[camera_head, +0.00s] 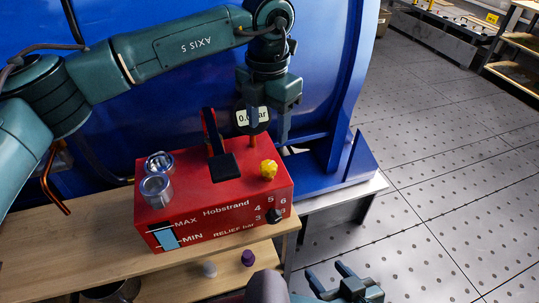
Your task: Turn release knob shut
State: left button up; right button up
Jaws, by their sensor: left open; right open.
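A red pump box (205,208) lettered "Hobstrand" and "RELIEF bar" sits on a wooden bench. A yellow lobed knob (269,169) stands on its top near the right end. A small black knob (275,215) is on the front by the numbers. Neither knob is labelled as the release knob. My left gripper (269,122) is open and points down above and behind the yellow knob, apart from it. A gauge (243,117) is partly hidden behind its finger. My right gripper (327,273) is open and empty at the bottom, right of the bench.
A black lever (223,167) rises from the box top, with two metal cylinders (157,188) at the left. Purple (247,257) and pale (209,269) small pieces lie lower in front. A large blue tank (180,97) stands behind. The tiled floor (440,190) at right is clear.

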aim_at(268, 165)
pick_arm(q)
notch_tip(268, 165, down, 10)
jog(key=shift+f+p, duration=0.2)
jog(key=shift+p, duration=0.15)
jog(key=c, duration=1)
jog(key=shift+o, duration=0.2)
